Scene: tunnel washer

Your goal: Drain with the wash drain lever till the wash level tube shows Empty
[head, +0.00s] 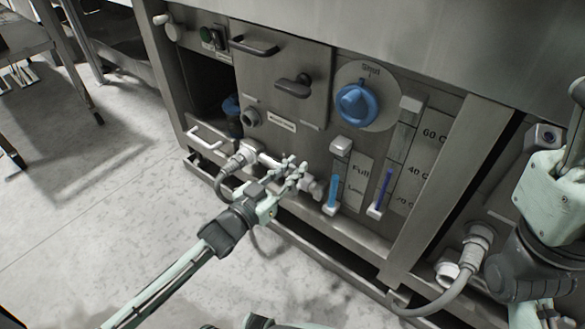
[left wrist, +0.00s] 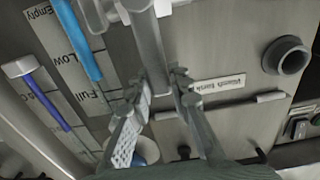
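The wash level tube (head: 334,188) is on the grey panel, with blue liquid up to between Low and Full. In the left wrist view the tube (left wrist: 77,40) appears upside down, with Empty at the top. A grey lever bar (left wrist: 147,40), which looks like the wash drain lever, reaches down between the fingers of my left gripper (left wrist: 160,82). The fingers stand apart on either side of its end; firm contact cannot be made out. In the head view my left gripper (head: 292,176) is low at the panel and hides most of the lever. My right gripper does not show clearly.
A blue dial (head: 357,103) and a temperature tube (head: 381,190) are on the panel. A hose fitting (head: 243,157) is left of the gripper. A grey handle (head: 293,86) is above. A bottom rail (head: 330,262) runs below; the floor at left is clear.

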